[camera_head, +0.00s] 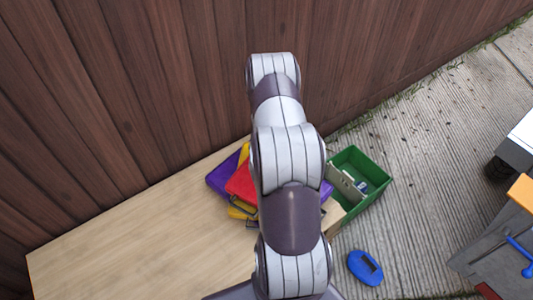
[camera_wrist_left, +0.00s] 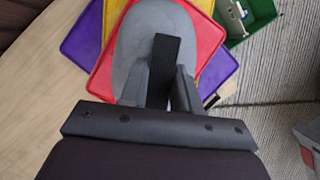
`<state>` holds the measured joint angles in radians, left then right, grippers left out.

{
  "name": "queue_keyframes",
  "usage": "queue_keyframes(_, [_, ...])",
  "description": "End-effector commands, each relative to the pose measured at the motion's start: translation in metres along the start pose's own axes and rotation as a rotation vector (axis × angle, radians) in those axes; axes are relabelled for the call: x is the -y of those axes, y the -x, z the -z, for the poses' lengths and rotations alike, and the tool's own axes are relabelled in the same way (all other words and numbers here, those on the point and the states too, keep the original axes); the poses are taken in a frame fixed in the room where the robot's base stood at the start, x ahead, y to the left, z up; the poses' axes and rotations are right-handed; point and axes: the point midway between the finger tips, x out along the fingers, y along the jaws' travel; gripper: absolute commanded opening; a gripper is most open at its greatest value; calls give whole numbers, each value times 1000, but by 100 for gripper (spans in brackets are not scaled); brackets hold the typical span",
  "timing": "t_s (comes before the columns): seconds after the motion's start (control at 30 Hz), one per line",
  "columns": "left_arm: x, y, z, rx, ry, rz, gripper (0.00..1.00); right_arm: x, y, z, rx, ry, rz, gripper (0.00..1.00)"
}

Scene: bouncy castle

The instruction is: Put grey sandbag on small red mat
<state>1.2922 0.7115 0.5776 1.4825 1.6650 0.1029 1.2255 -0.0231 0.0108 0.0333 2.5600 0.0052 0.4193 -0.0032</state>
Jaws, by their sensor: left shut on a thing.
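The grey sandbag (camera_wrist_left: 128,45) is a rounded grey shape with a black strap (camera_wrist_left: 163,62) in the left wrist view. My left gripper (camera_wrist_left: 160,92) is shut on it at the strap. The sandbag lies over the small red mat (camera_wrist_left: 203,35); I cannot tell whether it touches it. In the head view the red mat (camera_head: 241,183) shows partly on the wooden table, left of my arm. My arm hides the left gripper and the sandbag there. My right gripper is not in view.
A yellow mat (camera_wrist_left: 115,14) and a purple mat (camera_wrist_left: 80,38) show under the red one. A green crate (camera_head: 372,210) is right of the table (camera_head: 140,242). The table's left part is clear; a wooden fence (camera_head: 130,90) stands behind.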

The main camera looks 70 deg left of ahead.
Motion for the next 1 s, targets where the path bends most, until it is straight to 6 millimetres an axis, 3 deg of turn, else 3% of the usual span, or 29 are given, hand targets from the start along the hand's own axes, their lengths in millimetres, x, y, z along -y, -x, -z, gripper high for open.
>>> queue_keyframes(0.1, [-8,-6,-2,4,0,0,0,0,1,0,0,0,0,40])
queue_keyframes(0.33, [-8,-40,12,4,-1,0,0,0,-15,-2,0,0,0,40])
queue_keyframes(0.7, [-8,-44,14,5,-1,0,0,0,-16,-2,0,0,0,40])
queue_keyframes(0.73, [-8,-44,15,1,-1,0,41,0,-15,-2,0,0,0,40])
queue_keyframes(0.77, [-8,-43,15,1,-1,0,51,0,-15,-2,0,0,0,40])
queue_keyframes(0.8, [-8,-43,15,1,-1,0,57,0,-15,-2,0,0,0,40])
queue_keyframes(1.0, [-8,-43,15,1,-1,0,57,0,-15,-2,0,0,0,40])
